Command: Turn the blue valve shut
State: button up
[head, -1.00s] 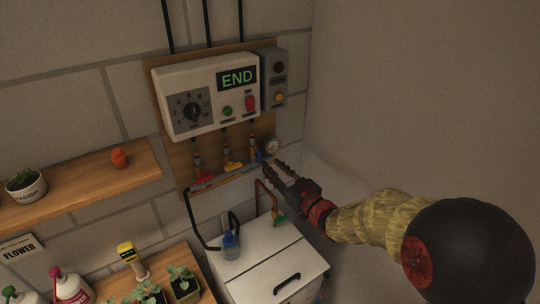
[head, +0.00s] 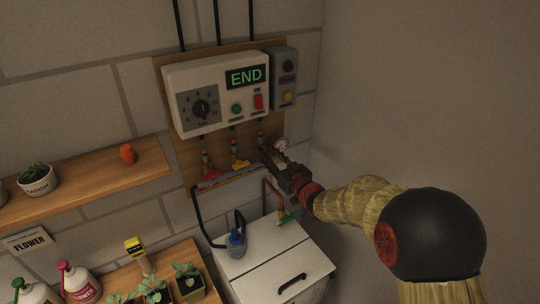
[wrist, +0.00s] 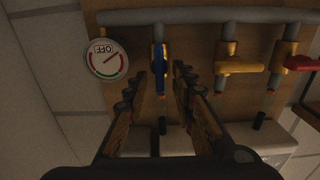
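The blue valve handle (wrist: 160,79) shows in the wrist view on a brass valve body under a grey pipe. Its blue lever lies in line with its own upright pipe. My gripper (wrist: 160,73) is open, with one finger on each side of the blue lever and visible gaps between. In the head view my gripper (head: 268,157) is at the right end of the valve row and hides most of the blue valve.
The yellow valve (wrist: 237,66) and red valve (wrist: 302,63) stand beside it, handles crosswise. A round gauge (wrist: 106,60) is close to the left finger in the wrist view. A control box (head: 215,90) hangs above, and a white cabinet (head: 265,265) stands below.

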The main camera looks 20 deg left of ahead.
jog(key=shift+c, duration=1.2)
grip_shut()
jog(key=shift+m, duration=0.5)
jog(key=m, duration=0.1)
jog(key=m+p, duration=0.1)
jog(key=m, duration=0.1)
jog(key=shift+w+d+m, duration=0.2)
jog(key=shift+w+m, duration=0.05)
jog(key=shift+m, duration=0.15)
jog(key=m+p, duration=0.1)
jog(key=m, duration=0.3)
jog(key=f+m+p, duration=0.1)
jog(key=m+p, duration=0.1)
jog(key=m, duration=0.2)
jog(key=m+p, duration=0.2)
jog(key=m, duration=0.3)
jog(key=shift+w+d+f, duration=0.3)
jog(key=shift+m, duration=0.3)
